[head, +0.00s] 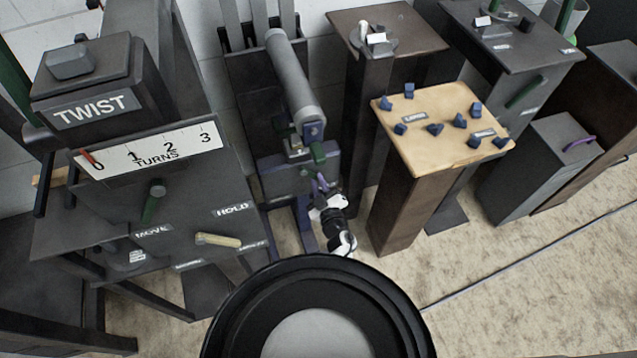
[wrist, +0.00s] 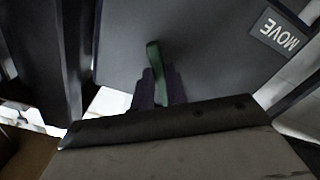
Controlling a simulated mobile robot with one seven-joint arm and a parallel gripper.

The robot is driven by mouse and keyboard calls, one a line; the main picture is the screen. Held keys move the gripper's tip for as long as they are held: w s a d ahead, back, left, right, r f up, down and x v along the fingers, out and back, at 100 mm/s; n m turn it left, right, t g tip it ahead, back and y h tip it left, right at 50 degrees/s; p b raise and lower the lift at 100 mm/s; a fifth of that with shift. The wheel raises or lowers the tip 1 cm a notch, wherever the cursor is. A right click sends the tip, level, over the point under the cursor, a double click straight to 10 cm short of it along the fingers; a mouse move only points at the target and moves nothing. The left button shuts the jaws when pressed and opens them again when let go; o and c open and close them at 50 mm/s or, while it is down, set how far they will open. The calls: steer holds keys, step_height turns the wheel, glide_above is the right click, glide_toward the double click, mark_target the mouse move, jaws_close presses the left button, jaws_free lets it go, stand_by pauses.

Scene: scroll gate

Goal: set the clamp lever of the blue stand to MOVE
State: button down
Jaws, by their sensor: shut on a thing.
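The blue stand (head: 300,165) is at the middle of the head view, below a long grey roller (head: 290,75). Its green clamp lever (head: 318,153) is on the front; it also shows in the wrist view (wrist: 153,54), in front of a grey plate. A MOVE label (wrist: 280,36) is on that plate, to the right of the lever and apart from it. My gripper (head: 321,184) is at the front of the stand, its dark purple fingers (wrist: 158,84) shut on the lever's near end.
A grey panel (head: 75,230) with TWIST, MOVE and HOLD labels and its own green lever (head: 152,203) stands at the left. A wooden-topped pedestal (head: 450,155) with several blue pieces stands close to the right. A cable crosses the floor at the lower right.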

steer(key=shift+a, duration=0.1)
steer(key=s+a+m+p, duration=0.2)
steer(key=a+m+p, duration=0.4)
steer(key=m, duration=0.8)
steer(key=shift+s+a+p, duration=0.2)
steer(key=shift+a+p, duration=0.15)
steer(key=shift+a, duration=0.45)
steer(key=shift+r, duration=0.1)
steer(key=c, duration=1.4)
jaws_free()
steer(key=shift+c, duration=0.2)
steer(key=shift+o, duration=0.2)
steer(key=shift+s, duration=0.15)
